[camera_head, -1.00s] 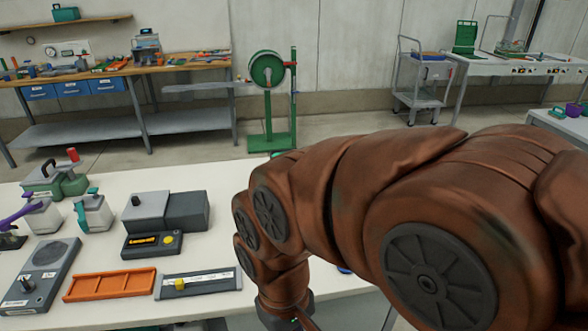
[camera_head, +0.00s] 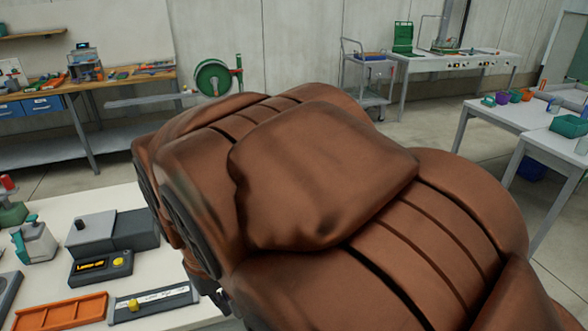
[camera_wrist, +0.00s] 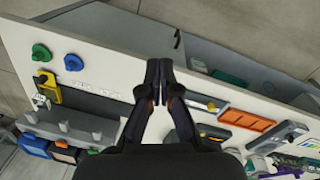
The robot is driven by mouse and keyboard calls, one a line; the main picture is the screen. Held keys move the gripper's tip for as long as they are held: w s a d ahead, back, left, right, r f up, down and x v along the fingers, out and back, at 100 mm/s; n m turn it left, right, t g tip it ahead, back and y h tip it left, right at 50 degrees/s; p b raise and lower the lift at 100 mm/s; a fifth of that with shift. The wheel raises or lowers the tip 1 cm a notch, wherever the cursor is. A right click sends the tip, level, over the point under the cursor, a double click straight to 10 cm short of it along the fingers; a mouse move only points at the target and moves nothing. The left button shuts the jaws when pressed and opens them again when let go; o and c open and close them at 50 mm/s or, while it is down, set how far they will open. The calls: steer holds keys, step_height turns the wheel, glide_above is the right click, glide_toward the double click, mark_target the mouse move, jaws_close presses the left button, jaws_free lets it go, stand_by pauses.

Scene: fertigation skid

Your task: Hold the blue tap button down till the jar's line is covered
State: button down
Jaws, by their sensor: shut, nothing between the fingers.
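My gripper (camera_wrist: 160,78) shows in the wrist view with its two dark fingers together and nothing between them. It is over the white table (camera_wrist: 215,85). In the wrist view, a round blue knob (camera_wrist: 73,62) and a green knob (camera_wrist: 41,52) stand on the table, left of and apart from the fingertips. I cannot tell whether the blue knob is the tap button. I cannot make out the jar or its line in either view.
An orange tray (camera_head: 60,312), a slider gauge (camera_head: 155,303) and a dark box with a yellow button (camera_head: 100,265) lie on the table at left. A yellow device (camera_wrist: 47,88) is below the knobs. A green hose reel (camera_head: 213,77) stands behind.

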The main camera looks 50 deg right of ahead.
steer(key=w+d+r+m+h, duration=0.25)
steer(key=w+d, duration=0.25)
steer(key=d, duration=0.7)
steer(key=w+d+r+m+t+h+p, duration=0.1)
steer(key=w+d+r+h, duration=0.15)
steer(key=w+d, duration=0.65)
steer(key=w+d+r+m+h, duration=0.2)
steer(key=d+r, duration=0.2)
steer(key=d, duration=1.2)
steer(key=w+d+f+h, duration=0.1)
steer(key=w+d+f, duration=0.1)
steer(key=d, duration=1.1)
steer(key=shift+w+d+f+n+t+p, duration=0.2)
steer(key=shift+d+f+n+t+p, duration=0.15)
steer(key=shift+f, duration=0.35)
steer(key=shift+f, duration=0.1)
steer(key=shift+f+b, duration=1.6)
steer(key=shift+f, duration=2.7)
steer(key=shift+f, duration=0.1)
steer(key=shift+f+b, duration=0.3)
steer(key=shift+f, duration=0.05)
steer(key=shift+f+b, duration=0.3)
steer(key=shift+f, duration=0.25)
